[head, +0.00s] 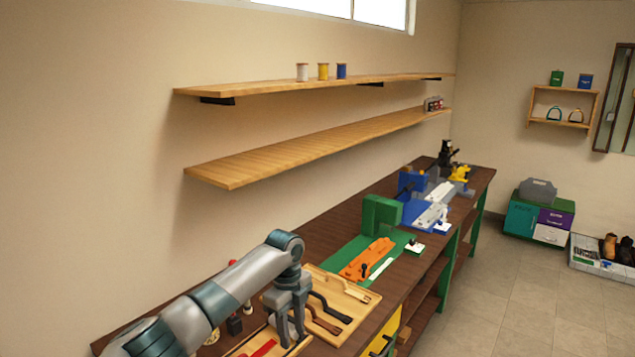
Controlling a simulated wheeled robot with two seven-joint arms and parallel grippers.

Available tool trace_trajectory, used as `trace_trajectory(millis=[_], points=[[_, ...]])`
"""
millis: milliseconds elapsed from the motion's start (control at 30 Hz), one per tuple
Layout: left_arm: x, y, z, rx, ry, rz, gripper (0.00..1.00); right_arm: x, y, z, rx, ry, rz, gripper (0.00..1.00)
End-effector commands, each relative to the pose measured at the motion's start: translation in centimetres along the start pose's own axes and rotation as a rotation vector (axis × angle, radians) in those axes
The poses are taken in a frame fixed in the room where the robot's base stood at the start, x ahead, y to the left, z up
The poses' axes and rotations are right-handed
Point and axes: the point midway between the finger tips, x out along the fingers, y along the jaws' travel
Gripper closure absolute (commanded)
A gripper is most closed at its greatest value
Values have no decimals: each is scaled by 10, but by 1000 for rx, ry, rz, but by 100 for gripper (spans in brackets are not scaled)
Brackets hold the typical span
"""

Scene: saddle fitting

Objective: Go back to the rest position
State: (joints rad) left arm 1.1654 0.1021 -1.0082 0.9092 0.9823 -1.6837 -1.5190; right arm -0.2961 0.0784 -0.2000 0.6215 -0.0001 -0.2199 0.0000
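My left gripper (291,335) points down over the near part of the workbench, at the wooden trays. Its two fingers look apart, and a pale grey shape shows beside them; I cannot tell that it is held. My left arm reaches in from the bottom left. My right gripper is not in view.
The workbench (335,222) runs along the wall. A wooden tray (362,292) with dark-handled tools lies right by the gripper. Beyond are a green mat (335,268) with an orange piece (366,260), a green block (381,214) and a blue station (412,184). Two shelves (300,150) overhang the bench.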

Motion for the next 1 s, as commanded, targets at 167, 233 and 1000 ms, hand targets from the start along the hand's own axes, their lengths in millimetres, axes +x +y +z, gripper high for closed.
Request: trace_trajectory(millis=[167,233,1000], points=[[43,14,-31,-45,37,-8,62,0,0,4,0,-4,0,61],[63,23,-47,-77,58,-15,62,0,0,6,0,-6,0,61],[196,181,-172,-801,278,-155,62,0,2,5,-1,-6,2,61]])
